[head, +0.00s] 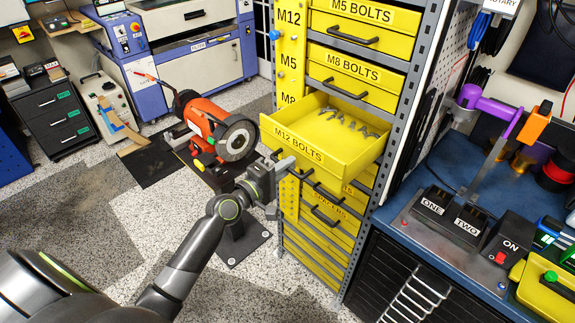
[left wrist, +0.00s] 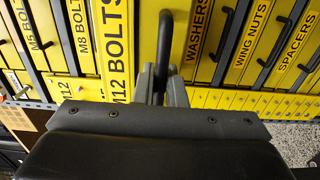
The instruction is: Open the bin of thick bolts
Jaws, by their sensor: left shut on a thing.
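The yellow bin labelled M12 BOLTS (head: 299,145) is pulled out from the tall yellow drawer rack, and several grey bolts (head: 347,124) lie inside it. In the left wrist view its label (left wrist: 116,40) stands left of a dark bar handle (left wrist: 166,38). My left gripper (head: 284,163) is at the lower front of this bin, shut on its handle. The gripper fingers (left wrist: 158,82) close around the handle's near part. The handle is largely hidden by the gripper in the head view. My right gripper is not in view.
Shut bins M8 BOLTS (head: 353,76) and M5 BOLTS (head: 360,18) are above; more shut bins are below. An orange cutting machine (head: 208,130) stands left of the open bin. A blue workbench (head: 412,245) is at the right. Speckled floor (head: 150,235) lies open at left.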

